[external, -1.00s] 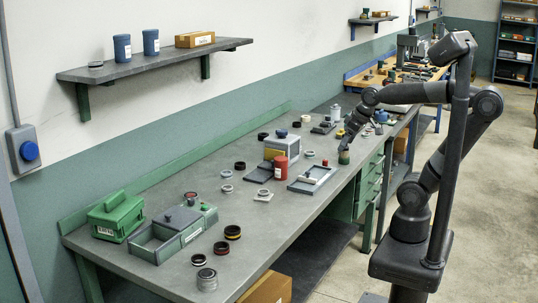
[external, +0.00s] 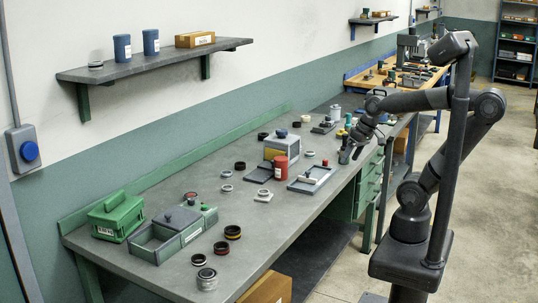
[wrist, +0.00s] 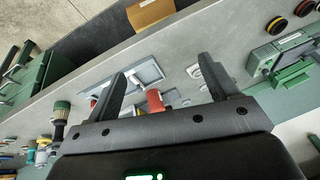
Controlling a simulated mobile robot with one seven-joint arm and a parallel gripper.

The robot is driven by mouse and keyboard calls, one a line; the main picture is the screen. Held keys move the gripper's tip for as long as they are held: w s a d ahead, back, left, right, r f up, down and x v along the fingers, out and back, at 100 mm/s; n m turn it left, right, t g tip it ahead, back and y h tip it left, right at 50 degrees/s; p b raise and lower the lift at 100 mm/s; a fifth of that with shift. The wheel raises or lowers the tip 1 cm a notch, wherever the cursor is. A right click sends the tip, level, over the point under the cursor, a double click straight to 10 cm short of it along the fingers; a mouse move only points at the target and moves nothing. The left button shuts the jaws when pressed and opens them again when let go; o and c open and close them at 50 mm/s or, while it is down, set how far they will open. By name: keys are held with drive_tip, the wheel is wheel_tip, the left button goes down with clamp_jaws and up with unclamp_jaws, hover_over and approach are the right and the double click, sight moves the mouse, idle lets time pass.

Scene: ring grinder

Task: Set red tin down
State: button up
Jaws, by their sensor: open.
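The red tin (external: 281,167) stands upright on the grey bench, beside the grey box and left of the shallow tray in the external view. My gripper (external: 350,155) is above the bench, right of the tray and clearly apart from the tin. In the wrist view, the fingers (wrist: 168,88) are spread with nothing held between them. The red tin (wrist: 154,100) shows beyond the gap between them, its lower part hidden by my gripper's body.
The shallow tray (external: 292,186) lies between my gripper and the tin. The grey box (external: 275,147) is close behind the tin. A green-topped item (wrist: 60,108) stands beside the left finger in the wrist view. Bare bench lies in front of the white-grey rings (external: 263,195).

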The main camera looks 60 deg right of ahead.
drive_tip(key=w+a+f+m+g+y, duration=0.2)
drive_tip(key=w+a+f+m+y, duration=0.2)
drive_tip(key=w+m+y, duration=0.15)
drive_tip(key=m+t, duration=1.4)
drive_tip(key=m, duration=1)
approach(277, 160)
drive_tip(key=shift+w+d+f, duration=0.1)
drive_tip(key=shift+d+f, duration=0.25)
drive_tip(key=shift+d, duration=0.15)
drive_tip(key=shift+w+d+f, duration=0.15)
drive_tip(key=shift+d+f, duration=0.2)
drive_tip(key=shift+d, duration=0.2)
drive_tip(key=shift+w+d, duration=0.15)
drive_tip(key=x, duration=1)
drive_tip(key=shift+w+r, duration=0.1)
drive_tip(key=shift+w, duration=0.2)
drive_tip(key=c, duration=1.3)
